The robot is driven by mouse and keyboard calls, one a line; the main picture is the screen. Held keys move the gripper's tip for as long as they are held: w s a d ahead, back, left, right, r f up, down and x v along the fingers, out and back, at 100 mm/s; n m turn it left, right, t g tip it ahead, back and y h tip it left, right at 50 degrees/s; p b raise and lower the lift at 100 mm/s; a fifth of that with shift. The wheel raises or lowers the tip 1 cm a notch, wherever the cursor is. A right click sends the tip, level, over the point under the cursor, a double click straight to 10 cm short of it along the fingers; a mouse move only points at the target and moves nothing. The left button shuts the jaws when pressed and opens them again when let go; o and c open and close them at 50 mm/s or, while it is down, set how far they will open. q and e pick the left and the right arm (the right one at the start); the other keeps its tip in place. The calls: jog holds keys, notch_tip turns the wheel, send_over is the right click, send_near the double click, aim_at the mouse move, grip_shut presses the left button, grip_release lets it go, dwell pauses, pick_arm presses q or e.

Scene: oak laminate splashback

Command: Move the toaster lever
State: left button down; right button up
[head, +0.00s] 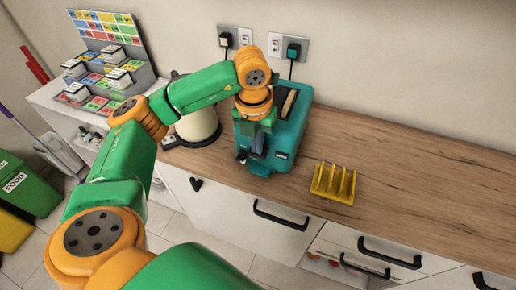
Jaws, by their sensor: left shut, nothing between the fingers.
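The teal toaster (297,122) stands on the wooden counter against the wall, with a slot showing on its top. My left arm reaches in from the left, and my left gripper (257,151) points down at the toaster's near left end. It is shut with nothing held, and it overlaps the toaster in this view. I cannot tell whether it touches the lever. A small dark piece sticks out at that end, but the lever itself is not clearly seen behind the gripper. My right gripper is not in view.
A yellow rack (333,184) stands on the counter right of the toaster. A cream kettle (198,124) stands to the left, partly behind my arm. Wall sockets with plugs (293,50) are behind. The counter's right part (420,170) is clear. Black-handled drawers (280,216) lie below.

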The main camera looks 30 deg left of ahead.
pick_arm(q)
notch_tip(320, 180, down, 3)
jog(key=shift+r+b, duration=0.1)
jog(key=shift+b, duration=0.8)
jog(key=shift+r+p, duration=0.25)
jog(key=shift+p, duration=0.1)
jog(key=s, duration=0.2)
jog(key=s+r, duration=0.1)
jog(key=shift+d, duration=0.35)
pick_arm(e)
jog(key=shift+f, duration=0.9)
pick_arm(q)
jog(key=shift+w+r, duration=0.1)
notch_tip(320, 180, up, 7)
jog(key=p, duration=0.1)
jog(key=shift+s, duration=0.45)
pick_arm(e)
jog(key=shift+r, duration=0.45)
pick_arm(q)
jog(key=shift+d, duration=0.1)
